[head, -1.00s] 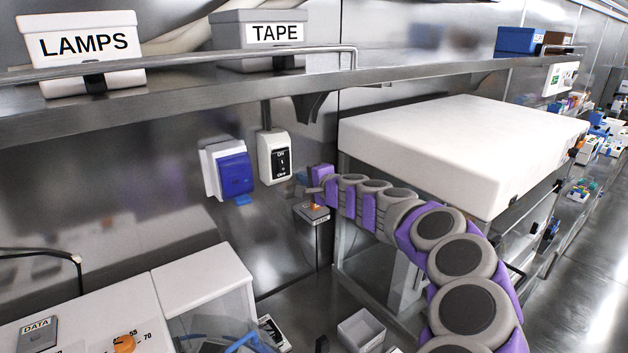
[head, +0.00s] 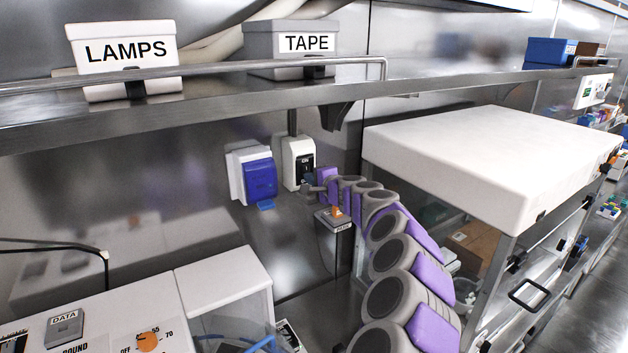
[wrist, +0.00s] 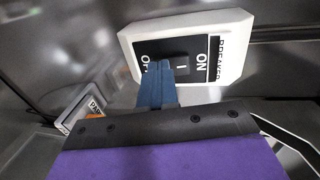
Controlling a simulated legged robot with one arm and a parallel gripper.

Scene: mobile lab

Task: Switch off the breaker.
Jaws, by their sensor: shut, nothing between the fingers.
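The breaker (head: 291,165) is a white box with a black face on the metal wall, under the shelf. In the wrist view the breaker (wrist: 232,62) fills the top right, with ON and I readable on its black face; OFF is partly hidden behind the fingers. My gripper (head: 310,188) is in front of the breaker's lower part in the head view. In the wrist view my gripper (wrist: 156,72) has its blue fingers together, empty, with tips at the OFF end of the face, beside the dark switch. I cannot tell whether they touch it.
A blue-covered socket (head: 261,179) is just left of the breaker. A grey box with an orange knob (head: 337,213) sits below my gripper. The shelf (head: 215,106) overhangs above, and a white-topped cabinet (head: 480,145) stands to the right.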

